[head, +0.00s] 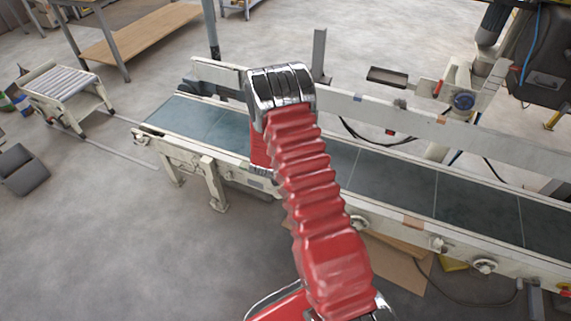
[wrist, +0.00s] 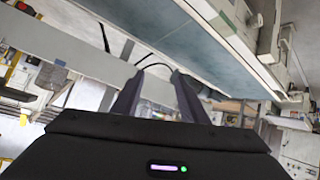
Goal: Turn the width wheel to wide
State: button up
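I cannot tell for sure which part is the width wheel. A small round blue-faced part (head: 463,101) sits on a bracket beyond the far rail at the right in the head view. Round knobs (head: 484,265) also sit along the conveyor's near side. My gripper (wrist: 158,95) shows in the wrist view with its two dark fingers apart and nothing held between them. In the head view my arm rises over the conveyor and hides the gripper.
The conveyor belt (head: 380,178) runs across the view between pale rails. The far guide rail (head: 420,122) stands above it. A dark machine (head: 545,55) hangs at the upper right. A roller cart (head: 62,85) stands at the left.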

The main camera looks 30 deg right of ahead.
jog(key=a+r+n+y, duration=0.15)
jog(key=a+r, duration=0.25)
jog(key=r, duration=0.4)
jog(key=a+r+m+y, duration=0.1)
jog(key=a+r+y, duration=0.1)
jog(key=a+r, duration=0.45)
jog(key=s+a+r+n+y, duration=0.1)
jog(key=s+a+r, duration=0.2)
jog(key=s+r, duration=0.3)
jog(key=s+a+r+n+y, duration=0.15)
jog(key=s+r, duration=0.25)
jog(key=r, duration=0.4)
jog(key=s+a+r+g, duration=0.1)
jog(key=s+r, duration=0.2)
jog(key=s, duration=0.7)
jog(key=s+a+r+g, duration=0.1)
jog(key=s+a+r, duration=0.1)
jog(key=s, duration=0.8)
jog(key=s+a+r+g, duration=0.1)
jog(key=s+r, duration=0.3)
jog(key=s, duration=0.6)
jog(key=shift+s+a+n+g, duration=0.3)
jog(key=shift+a+n, duration=0.1)
jog(key=shift+a, duration=0.15)
jog(key=shift+c, duration=0.4)
jog(key=shift+c, duration=0.6)
jog(key=shift+a, duration=0.1)
